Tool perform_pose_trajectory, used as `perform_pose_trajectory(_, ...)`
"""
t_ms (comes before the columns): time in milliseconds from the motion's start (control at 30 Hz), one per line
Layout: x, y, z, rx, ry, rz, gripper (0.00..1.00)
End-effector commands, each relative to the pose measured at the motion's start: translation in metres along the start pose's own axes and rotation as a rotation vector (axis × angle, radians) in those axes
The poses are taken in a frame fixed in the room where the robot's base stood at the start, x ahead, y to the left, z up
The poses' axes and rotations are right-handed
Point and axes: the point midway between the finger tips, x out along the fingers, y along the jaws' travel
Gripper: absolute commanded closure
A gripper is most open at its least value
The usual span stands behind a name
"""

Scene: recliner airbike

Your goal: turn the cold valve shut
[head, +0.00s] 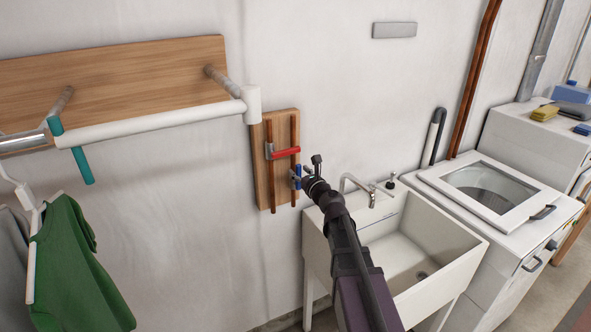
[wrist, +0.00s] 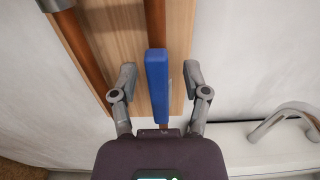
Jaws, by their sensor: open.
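Two copper pipes run down a wooden board (head: 263,186) on the wall. A red valve lever (head: 284,153) sits crosswise on the upper part. The blue valve lever (wrist: 157,85) points along its pipe (wrist: 155,22) in the wrist view; in the head view the blue lever (head: 298,177) is small and partly hidden by my gripper. My gripper (wrist: 158,78) is open, with one finger on each side of the blue lever. Gaps show between the lever and both fingers. In the head view my gripper (head: 303,174) is at the board's lower right.
A white sink (head: 462,241) with a tap (head: 356,183) stands just right of the board. A washing machine (head: 520,226) is further right. A rail (head: 150,121) with hanging clothes (head: 75,265) is at the left, its end close to the board.

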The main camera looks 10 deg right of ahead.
Motion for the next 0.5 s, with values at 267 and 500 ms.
perform_pose_trajectory(267, 0.003, 0.0026, 0.0, 0.0, 0.0, 0.002, 0.4)
perform_pose_trajectory(500, 0.0032, 0.0035, 0.0, 0.0, 0.0, 0.003, 0.64)
